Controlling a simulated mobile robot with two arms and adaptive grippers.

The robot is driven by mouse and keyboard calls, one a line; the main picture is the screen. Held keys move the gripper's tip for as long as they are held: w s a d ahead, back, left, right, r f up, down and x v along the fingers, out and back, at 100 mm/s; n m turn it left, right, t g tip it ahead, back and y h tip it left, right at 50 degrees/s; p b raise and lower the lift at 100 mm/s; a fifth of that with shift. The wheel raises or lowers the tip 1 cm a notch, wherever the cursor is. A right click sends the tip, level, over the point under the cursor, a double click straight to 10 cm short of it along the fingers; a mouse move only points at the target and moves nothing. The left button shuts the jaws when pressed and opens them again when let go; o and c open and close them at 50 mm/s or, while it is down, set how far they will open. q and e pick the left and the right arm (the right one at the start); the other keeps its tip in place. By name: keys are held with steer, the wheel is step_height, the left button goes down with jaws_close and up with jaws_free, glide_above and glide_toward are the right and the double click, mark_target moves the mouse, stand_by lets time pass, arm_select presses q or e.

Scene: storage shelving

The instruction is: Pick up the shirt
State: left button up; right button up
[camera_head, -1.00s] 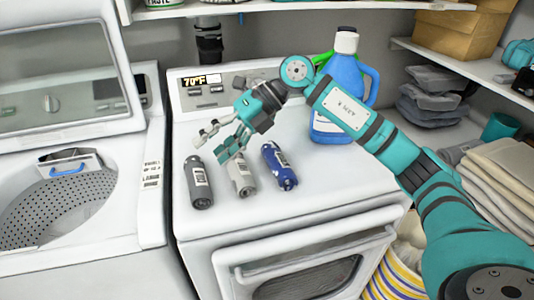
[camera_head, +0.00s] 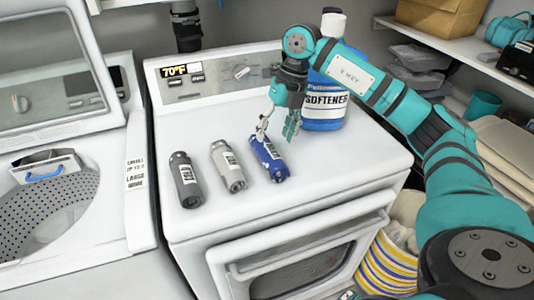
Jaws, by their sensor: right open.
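Three small rolled items with white labels, possibly rolled shirts, lie side by side on top of the white dryer (camera_head: 330,178). They are a dark grey roll (camera_head: 185,182), a light grey roll (camera_head: 228,167) and a blue roll (camera_head: 268,160). I cannot tell which one is the shirt. My right gripper (camera_head: 277,133) is open, pointing down at the far end of the blue roll. Its fingers are spread around or just above that end; whether they touch it I cannot tell. My left gripper is not in view.
A blue softener bottle (camera_head: 327,88) stands just behind and right of the right gripper. An open washer (camera_head: 45,205) is at the left. The dryer's front right top is clear.

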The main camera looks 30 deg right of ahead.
mark_target(271, 150)
steer(key=shift+x, duration=1)
steer(key=x, duration=0.1)
steer(key=p+x, duration=0.1)
steer(key=x, duration=0.1)
steer(key=shift+s+a+f, duration=0.15)
steer(key=shift+s+f, duration=0.1)
steer(key=shift+f, duration=0.05)
steer(key=shift+a+f, duration=0.1)
steer(key=shift+f, duration=0.4)
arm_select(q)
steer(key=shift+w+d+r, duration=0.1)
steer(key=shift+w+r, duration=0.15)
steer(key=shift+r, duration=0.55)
arm_select(e)
steer(key=c, duration=0.9)
steer(key=shift+w, duration=0.1)
